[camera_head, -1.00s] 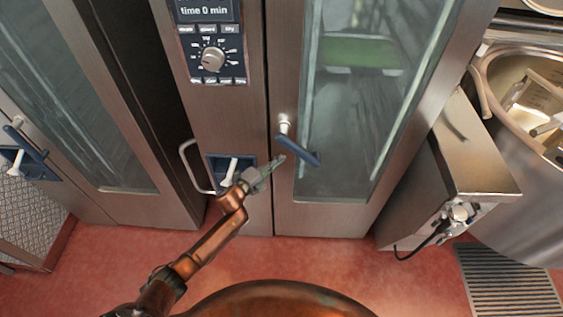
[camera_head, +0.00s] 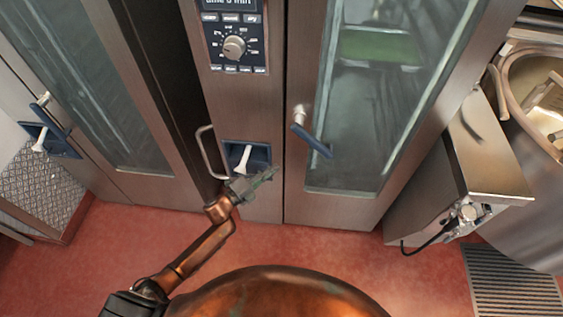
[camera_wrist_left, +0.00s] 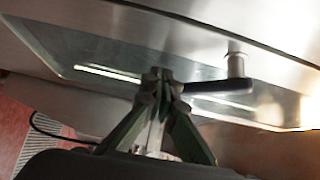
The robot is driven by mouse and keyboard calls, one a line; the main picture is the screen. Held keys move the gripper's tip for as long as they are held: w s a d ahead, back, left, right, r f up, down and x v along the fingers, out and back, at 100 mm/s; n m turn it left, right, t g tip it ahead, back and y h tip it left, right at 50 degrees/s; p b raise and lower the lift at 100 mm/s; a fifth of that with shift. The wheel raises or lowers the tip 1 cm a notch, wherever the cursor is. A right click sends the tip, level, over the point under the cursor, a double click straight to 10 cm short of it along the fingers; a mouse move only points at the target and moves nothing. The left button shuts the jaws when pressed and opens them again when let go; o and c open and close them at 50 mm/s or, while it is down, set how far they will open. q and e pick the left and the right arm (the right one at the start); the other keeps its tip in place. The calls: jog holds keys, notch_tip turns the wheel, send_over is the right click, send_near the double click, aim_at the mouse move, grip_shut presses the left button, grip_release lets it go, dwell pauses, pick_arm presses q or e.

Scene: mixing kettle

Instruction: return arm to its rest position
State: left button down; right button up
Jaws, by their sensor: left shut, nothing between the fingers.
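My left arm comes in from the lower left of the head view. Its gripper (camera_head: 268,175) is shut and empty, in front of the oven below the blue door handle (camera_head: 311,140). The fingers are apart from the handle in the head view. In the left wrist view the shut fingertips (camera_wrist_left: 160,76) point toward the oven door, and the dark handle (camera_wrist_left: 220,87) shows just to their right. My right gripper is not in view.
The tall oven has a glass door (camera_head: 375,100), a control knob (camera_head: 234,47) and a curved metal handle (camera_head: 208,150). A steel box (camera_head: 470,165) and a large kettle (camera_head: 535,170) stand at the right. A floor grate (camera_head: 510,285) lies below them. Red floor is open in front.

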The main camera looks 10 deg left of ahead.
pick_arm(q)
jog(key=shift+s+a+f, duration=0.15)
jog(key=shift+a, duration=0.05)
jog(key=s+a+f+n+g+y, duration=0.25)
jog(key=s+a+f+n, duration=0.3)
jog(key=f, duration=0.75)
jog(key=s+a+f+n+g+y, duration=0.1)
jog(key=s+a+f+n+y, duration=0.5)
jog(key=f, duration=0.7)
jog(key=s+a+f+n+g+y, duration=0.1)
jog(key=s+a+f+n+g, duration=0.15)
jog(key=s+a+f, duration=0.7)
jog(key=s+d+f+n+g+y, duration=0.1)
jog(key=s+d+f+n+g, duration=0.15)
jog(key=s+f, duration=0.6)
jog(key=s+d+f+n+g, duration=0.1)
jog(key=s+f+n, duration=0.2)
jog(key=s+f, duration=0.5)
jog(key=s+d+f+n+g, duration=0.1)
jog(key=s+f+n+g, duration=0.1)
jog(key=s, duration=0.9)
jog(key=s+d+f+n+g, duration=0.1)
jog(key=s+f+n+g, duration=0.1)
jog(key=s, duration=1)
jog(key=shift+d+f, duration=0.2)
jog(key=shift+f, duration=0.25)
jog(key=shift+g, duration=0.25)
